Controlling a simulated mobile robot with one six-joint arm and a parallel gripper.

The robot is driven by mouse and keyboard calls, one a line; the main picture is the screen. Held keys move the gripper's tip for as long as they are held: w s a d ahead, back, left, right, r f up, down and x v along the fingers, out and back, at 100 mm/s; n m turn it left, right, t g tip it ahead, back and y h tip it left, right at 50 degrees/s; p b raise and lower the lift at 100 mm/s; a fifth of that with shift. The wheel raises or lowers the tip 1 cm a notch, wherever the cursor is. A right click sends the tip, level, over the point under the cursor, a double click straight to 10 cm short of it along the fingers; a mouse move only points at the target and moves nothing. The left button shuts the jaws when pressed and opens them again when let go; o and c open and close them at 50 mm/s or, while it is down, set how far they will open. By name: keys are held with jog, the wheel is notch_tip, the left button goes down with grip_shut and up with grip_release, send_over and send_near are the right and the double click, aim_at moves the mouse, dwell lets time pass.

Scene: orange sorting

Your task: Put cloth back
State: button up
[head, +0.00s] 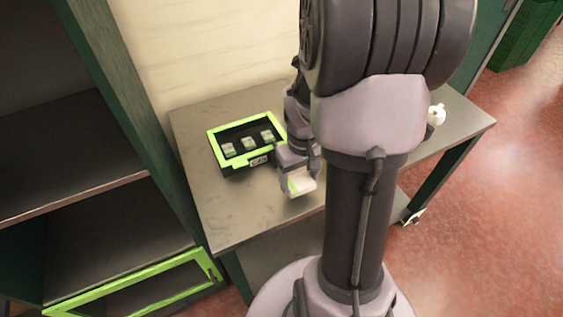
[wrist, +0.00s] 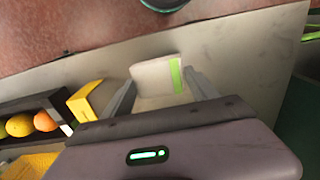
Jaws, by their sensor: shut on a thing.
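The cloth (head: 302,184) is a small white folded piece with a green stripe. My gripper (head: 297,172) is shut on it and holds it over the grey table, just in front of the tray's right corner. In the wrist view the cloth (wrist: 152,78) sits between the two fingers of my gripper (wrist: 160,88), its green stripe near the right finger. A black tray with a bright green rim (head: 212,142) lies on the table. Three small white and green pieces (head: 248,142) lie in it in a row. I cannot tell whether the cloth touches anything below.
The grey table (head: 225,215) has clear room in front of the tray. A white object (head: 437,115) stands at its right end, partly behind my arm. A dark shelf cabinet (head: 90,195) is at left. In the wrist view, oranges (wrist: 45,121) sit in a dark box at left.

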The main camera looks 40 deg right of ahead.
aim_at(297, 177)
jog(key=f, duration=0.1)
jog(key=f+b, duration=0.1)
jog(key=w+f+b, duration=0.1)
jog(key=shift+w+d+f, duration=0.1)
jog(key=shift+d+f, duration=0.15)
jog(key=shift+f, duration=0.15)
jog(key=shift+r, duration=0.15)
jog(key=shift+c, duration=0.7)
jog(key=o, duration=1.5)
jog(key=shift+c, duration=0.2)
